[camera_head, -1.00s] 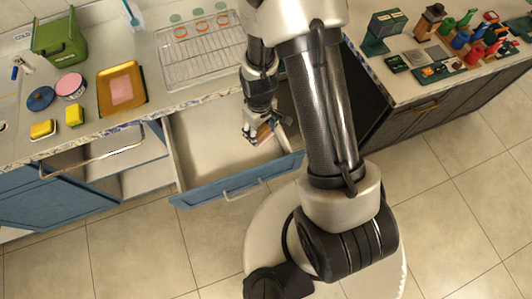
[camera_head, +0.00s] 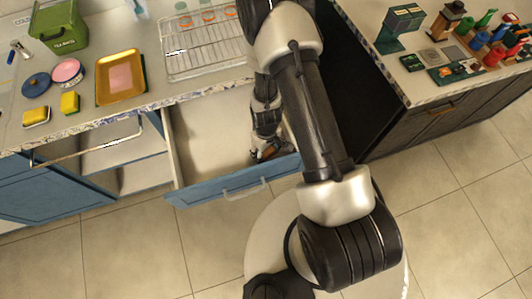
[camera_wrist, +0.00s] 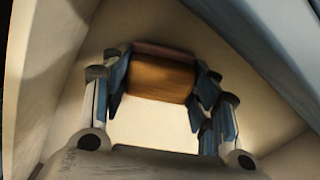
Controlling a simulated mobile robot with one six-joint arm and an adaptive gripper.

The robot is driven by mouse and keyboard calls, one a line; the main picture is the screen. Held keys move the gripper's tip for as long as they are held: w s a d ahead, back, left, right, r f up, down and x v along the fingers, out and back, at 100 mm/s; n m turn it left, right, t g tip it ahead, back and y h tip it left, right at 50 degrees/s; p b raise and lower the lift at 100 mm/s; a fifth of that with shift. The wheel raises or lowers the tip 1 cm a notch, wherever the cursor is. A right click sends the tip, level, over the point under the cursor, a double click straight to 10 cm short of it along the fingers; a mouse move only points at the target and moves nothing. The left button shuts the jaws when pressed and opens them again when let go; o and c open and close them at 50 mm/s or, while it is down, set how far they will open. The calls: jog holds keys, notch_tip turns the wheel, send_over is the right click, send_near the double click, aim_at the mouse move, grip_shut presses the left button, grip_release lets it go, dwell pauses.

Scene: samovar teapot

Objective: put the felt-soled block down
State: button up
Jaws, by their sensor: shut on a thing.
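The felt-soled block (camera_wrist: 160,78) shows in the wrist view as a brown wooden block with a thin dull-pink strip along its upper edge. My gripper (camera_wrist: 163,82) is shut on it, with one finger on each side. In the head view my gripper (camera_head: 264,150) is down inside the open blue drawer (camera_head: 200,140), at its right side near the front panel. The block is mostly hidden there by my gripper and arm. I cannot tell whether the block touches the drawer floor.
The drawer's left and middle floor looks clear. Its blue front panel (camera_head: 215,191) and side walls are close around my gripper. On the counter are a wire rack (camera_head: 205,50), a gold tray (camera_head: 121,75), a green box (camera_head: 60,22) and yellow sponges (camera_head: 70,102). An open cabinet lies left.

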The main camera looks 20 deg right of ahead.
jog(key=shift+f, duration=0.15)
jog(key=shift+f, duration=0.1)
jog(key=shift+f, duration=0.2)
jog(key=o, duration=1)
jog(key=shift+r, duration=0.1)
jog(key=shift+c, duration=0.2)
jog(key=shift+r, duration=0.1)
